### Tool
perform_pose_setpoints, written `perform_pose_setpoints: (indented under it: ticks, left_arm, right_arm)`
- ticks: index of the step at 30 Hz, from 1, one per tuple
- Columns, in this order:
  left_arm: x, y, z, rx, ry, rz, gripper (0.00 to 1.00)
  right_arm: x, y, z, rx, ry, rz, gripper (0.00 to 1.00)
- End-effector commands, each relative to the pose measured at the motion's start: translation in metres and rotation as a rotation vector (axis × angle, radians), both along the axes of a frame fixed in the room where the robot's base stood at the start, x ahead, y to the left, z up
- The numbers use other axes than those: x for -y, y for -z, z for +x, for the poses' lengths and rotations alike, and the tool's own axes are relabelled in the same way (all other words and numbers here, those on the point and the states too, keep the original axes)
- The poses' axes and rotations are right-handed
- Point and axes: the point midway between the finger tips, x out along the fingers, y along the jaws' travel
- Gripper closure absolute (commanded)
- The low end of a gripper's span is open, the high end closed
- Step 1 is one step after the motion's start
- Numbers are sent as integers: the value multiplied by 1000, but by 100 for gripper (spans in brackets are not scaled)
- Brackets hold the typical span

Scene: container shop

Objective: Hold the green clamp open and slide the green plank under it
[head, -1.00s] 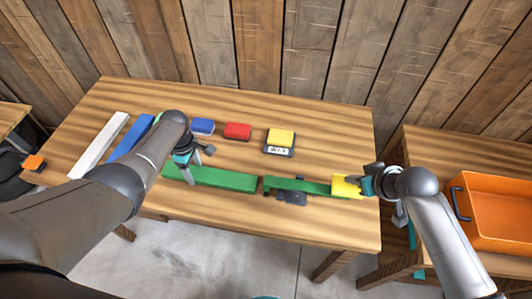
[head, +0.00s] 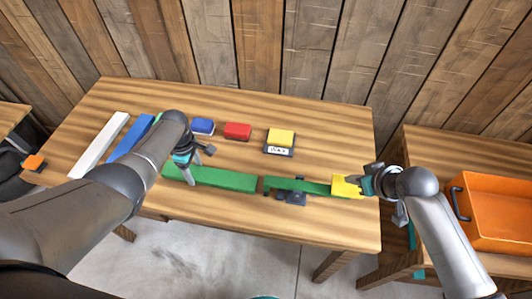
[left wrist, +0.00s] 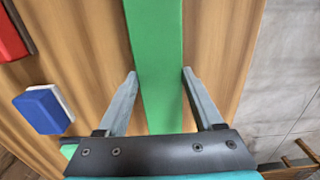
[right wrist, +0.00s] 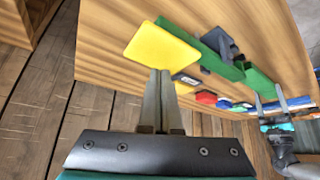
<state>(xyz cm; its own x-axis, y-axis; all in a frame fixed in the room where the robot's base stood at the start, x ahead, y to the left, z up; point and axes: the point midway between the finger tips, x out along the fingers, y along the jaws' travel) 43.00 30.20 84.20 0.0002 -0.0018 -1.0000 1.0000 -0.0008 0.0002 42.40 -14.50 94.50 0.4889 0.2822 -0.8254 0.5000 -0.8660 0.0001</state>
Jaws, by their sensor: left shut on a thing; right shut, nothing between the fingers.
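The green plank (head: 225,180) lies lengthwise along the table. My left gripper (head: 193,162) is shut across its sides, as the left wrist view shows with the plank (left wrist: 158,60) between the fingers. The green clamp (head: 297,185) has a green bar on a dark base (head: 292,198) and a yellow pad (head: 346,186) at its right end. The plank's right end is close to the bar's left tip, with a narrow gap. My right gripper (right wrist: 160,75) is shut and empty, its fingertips at the yellow pad (right wrist: 160,47); whether they touch it is unclear.
White (head: 98,145) and blue (head: 132,137) planks lie at left. A blue block (head: 202,126), a red block (head: 237,131) and a yellow block on a dark labelled holder (head: 280,138) stand behind the green plank. An orange crate (head: 495,210) stands at right. The table's front strip is clear.

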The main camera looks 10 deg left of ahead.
Motion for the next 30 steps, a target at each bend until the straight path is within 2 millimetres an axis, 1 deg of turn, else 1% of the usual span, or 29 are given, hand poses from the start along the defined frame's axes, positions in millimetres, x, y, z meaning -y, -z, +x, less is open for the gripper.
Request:
perform_pose_setpoints:
  ticks: [17,30]
  left_arm:
    - [0,0,0,1,0,0,100]
    - [0,0,0,1,0,0,100]
  right_arm:
    - [0,1,0,0,0,0,100]
    - [0,18,0,-1,0,1,100]
